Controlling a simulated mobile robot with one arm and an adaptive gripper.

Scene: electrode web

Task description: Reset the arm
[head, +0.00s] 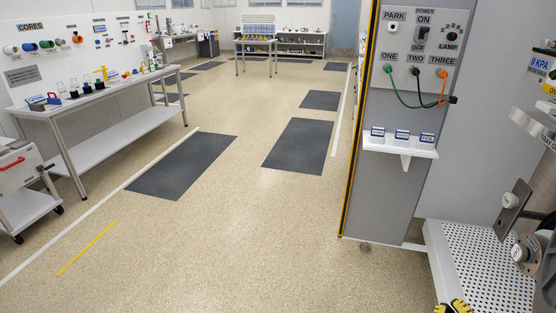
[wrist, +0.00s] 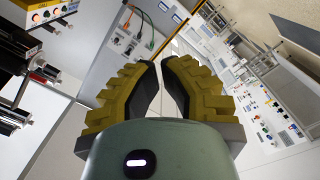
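My gripper (wrist: 160,66) fills the middle of the wrist view, with yellow stepped fingers and dark inner pads. A narrow gap shows between the fingertips, with nothing held in it; the gripper is partly open. In the head view, only the yellow and black finger parts (head: 455,307) show at the bottom edge, in front of the white perforated shelf (head: 490,270). The rest of my arm is out of the head view.
A grey panel (head: 385,205) with PARK and POWER switches and coloured cables stands right of centre. Its small ledge (head: 400,148) holds several labelled boxes. Metal equipment (head: 535,215) is at the far right. A workbench (head: 110,92) lines the left. The floor between is open.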

